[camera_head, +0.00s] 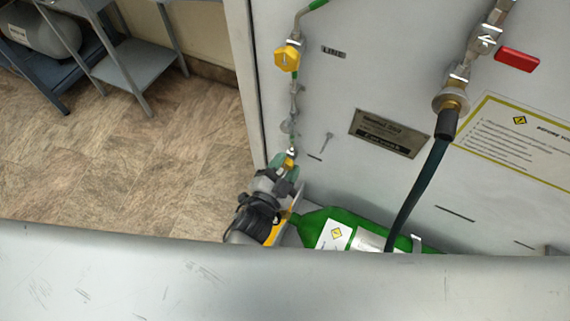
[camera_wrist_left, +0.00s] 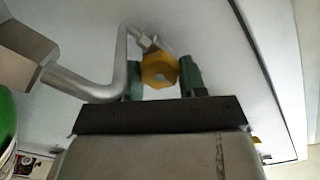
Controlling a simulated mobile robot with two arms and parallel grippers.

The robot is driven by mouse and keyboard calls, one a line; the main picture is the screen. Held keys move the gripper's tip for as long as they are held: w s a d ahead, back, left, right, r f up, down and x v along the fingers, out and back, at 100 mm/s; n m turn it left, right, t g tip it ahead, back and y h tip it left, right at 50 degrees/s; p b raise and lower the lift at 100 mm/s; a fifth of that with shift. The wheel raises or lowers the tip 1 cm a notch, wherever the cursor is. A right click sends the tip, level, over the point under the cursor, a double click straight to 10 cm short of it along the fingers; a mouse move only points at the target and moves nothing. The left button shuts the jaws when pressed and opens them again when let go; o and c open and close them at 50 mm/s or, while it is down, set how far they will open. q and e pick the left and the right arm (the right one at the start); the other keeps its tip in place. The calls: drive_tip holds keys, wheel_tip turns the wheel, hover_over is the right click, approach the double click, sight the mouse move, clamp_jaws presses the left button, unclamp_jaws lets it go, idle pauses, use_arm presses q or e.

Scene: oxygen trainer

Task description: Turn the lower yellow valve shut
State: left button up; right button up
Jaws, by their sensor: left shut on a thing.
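The lower yellow valve (camera_head: 289,163) shows only in part in the head view, low on the panel's left side, behind my left gripper. In the left wrist view its yellow knob (camera_wrist_left: 159,70) sits between the two green fingers of my left gripper (camera_wrist_left: 162,76). My left gripper (camera_head: 287,171) is shut on this knob. A bent grey pipe (camera_wrist_left: 110,88) runs beside it in the wrist view. The upper yellow valve (camera_head: 287,56) sits higher on the same line, clear of the gripper. My right gripper is in neither view.
A green cylinder (camera_head: 345,226) lies just right of my left gripper at the panel's foot. A dark hose (camera_head: 417,185) hangs from a brass fitting, below a red lever (camera_head: 517,59). A grey shelf stand (camera_head: 135,70) stands at the upper left. The floor between is clear.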

use_arm(q)
drive_tip(key=shift+f+m, duration=0.1)
drive_tip(key=shift+m, duration=0.6)
drive_tip(key=o, duration=0.9)
drive_tip(key=shift+o, duration=0.2)
drive_tip(key=shift+s, duration=0.1)
drive_tip(key=v, duration=1)
drive_tip(key=shift+s+a, duration=0.15)
drive_tip(key=shift+s, duration=0.2)
